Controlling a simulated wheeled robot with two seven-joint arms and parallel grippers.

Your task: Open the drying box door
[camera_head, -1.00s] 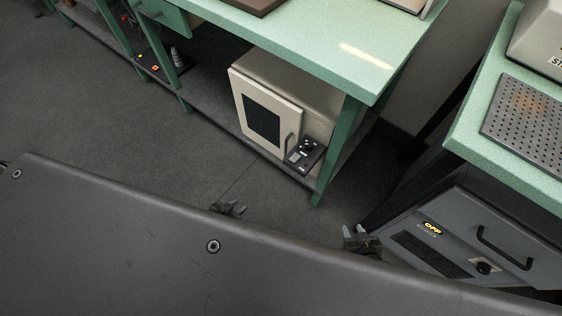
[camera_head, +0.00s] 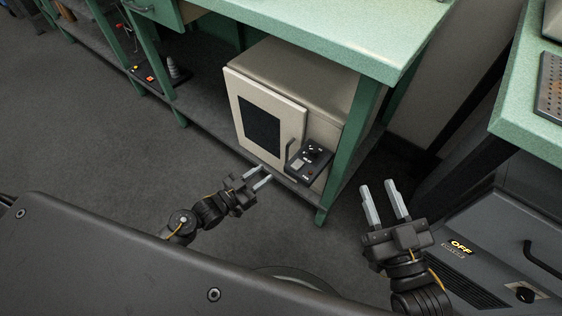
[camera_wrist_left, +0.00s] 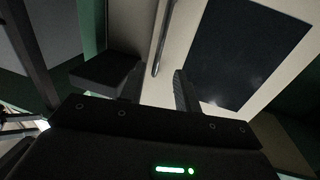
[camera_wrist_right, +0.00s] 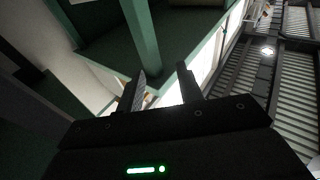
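The drying box (camera_head: 300,75) is a cream cabinet on the shelf under the green bench. Its door (camera_head: 292,122) is shut and has a dark window (camera_head: 259,121). A dark vertical handle (camera_head: 289,157) is on the door's right side. My left gripper (camera_head: 262,179) is open and empty, just in front of the door's lower edge, left of and below the handle. In the left wrist view the handle (camera_wrist_left: 162,40) shows ahead between the open fingers, apart from them. My right gripper (camera_head: 382,202) is open and empty, right of the bench leg, away from the box.
A black control panel (camera_head: 309,161) juts out right of the handle. A green bench leg (camera_head: 349,150) stands between the box and my right gripper. A dark cabinet marked OFF (camera_head: 470,262) is at the right. The floor (camera_head: 130,165) in front of the shelf is clear.

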